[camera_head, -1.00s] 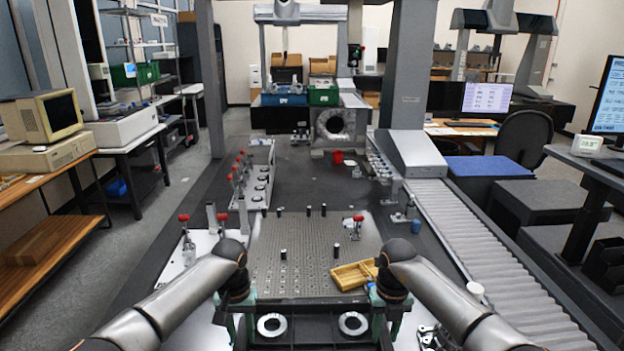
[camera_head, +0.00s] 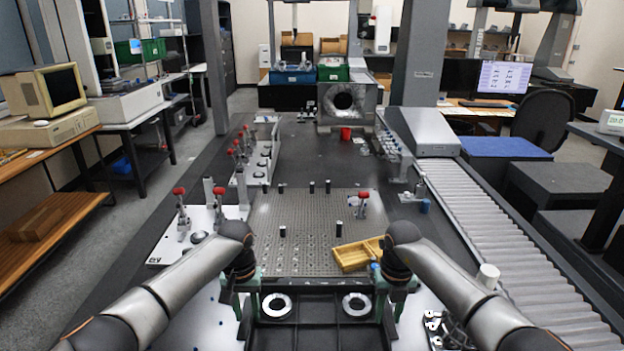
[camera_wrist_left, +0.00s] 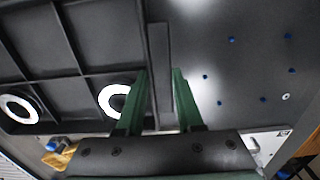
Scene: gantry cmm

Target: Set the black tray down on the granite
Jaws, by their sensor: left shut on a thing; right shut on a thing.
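The black tray (camera_head: 318,333) is at the bottom middle of the head view, with two bright metal rings (camera_head: 277,305) (camera_head: 356,304) in its compartments. My left gripper (camera_head: 250,300) is shut on the tray's left side wall. My right gripper (camera_head: 388,300) is shut on its right side wall. In the left wrist view the green fingers (camera_wrist_left: 160,100) straddle the tray's wall (camera_wrist_left: 160,60), and two ringed compartments show at left. The dark granite (camera_head: 318,152) stretches ahead, beyond the tray. The tray's underside is hidden, so I cannot tell its height.
A perforated metal plate (camera_head: 300,245) lies just beyond the tray, with black pins and a wooden box (camera_head: 356,254) on it. Red-knobbed clamps (camera_head: 182,213) stand at left. A roller conveyor (camera_head: 510,250) runs along the right. Bare granite shows further back, near a red cup (camera_head: 346,134).

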